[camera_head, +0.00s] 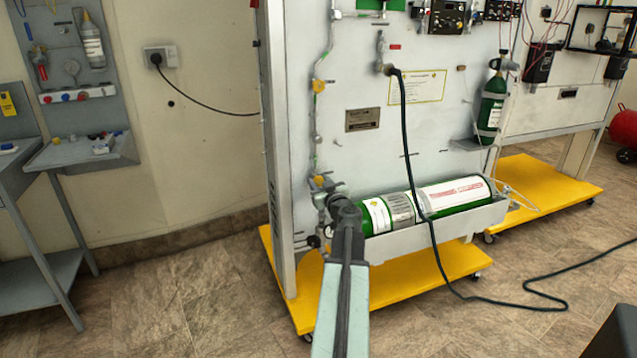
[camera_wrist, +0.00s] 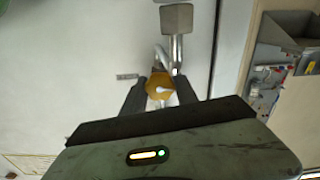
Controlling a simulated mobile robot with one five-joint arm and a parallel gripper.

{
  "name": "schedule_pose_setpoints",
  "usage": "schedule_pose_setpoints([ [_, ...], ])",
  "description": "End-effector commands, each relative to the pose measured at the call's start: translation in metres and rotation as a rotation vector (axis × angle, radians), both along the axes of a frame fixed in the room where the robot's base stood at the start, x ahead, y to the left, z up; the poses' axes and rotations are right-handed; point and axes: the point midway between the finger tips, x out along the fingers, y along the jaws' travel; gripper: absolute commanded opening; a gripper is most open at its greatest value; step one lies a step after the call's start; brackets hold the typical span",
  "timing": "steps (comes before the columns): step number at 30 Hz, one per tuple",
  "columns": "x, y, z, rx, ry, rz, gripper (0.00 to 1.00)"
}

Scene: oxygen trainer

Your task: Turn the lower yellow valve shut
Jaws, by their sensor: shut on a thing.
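The lower yellow valve (camera_head: 320,181) is on the pipe at the left side of the white panel. In the wrist view its yellow handle (camera_wrist: 160,86) sits between the two dark fingers of my gripper (camera_wrist: 162,92). The gripper is shut on the handle. In the head view my gripper (camera_head: 328,192) reaches the valve from the front, and my arm and gripper hide part of the valve and the pipe below it. A metal fitting (camera_wrist: 177,18) shows just beyond the handle in the wrist view.
The upper yellow valve (camera_head: 319,86) is higher on the same pipe. A green cylinder (camera_head: 455,192) lies in a tray (camera_head: 450,224) right of my gripper. A black hose (camera_head: 409,150) hangs before the panel. A yellow base (camera_head: 425,272) juts out below.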

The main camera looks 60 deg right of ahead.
Motion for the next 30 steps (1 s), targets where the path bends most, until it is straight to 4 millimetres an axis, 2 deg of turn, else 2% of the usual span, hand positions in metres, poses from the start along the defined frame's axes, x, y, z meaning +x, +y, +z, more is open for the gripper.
schedule_pose_setpoints([
  [9,-0.0009,0.0005,-0.0004,0.276,-0.202,0.0,0.0],
  [19,-0.0009,0.0008,-0.0006,0.302,-0.221,0.0,0.0],
  [20,-0.0008,0.0009,-0.0006,0.302,-0.221,0.001,0.41],
  [21,-0.0008,0.0009,-0.0006,0.301,-0.22,0.001,0.52],
  [22,-0.0008,0.0008,-0.0005,0.301,-0.22,0.001,0.57],
  [30,-0.0006,0.0005,-0.0003,0.3,-0.221,0.0,0.57],
])
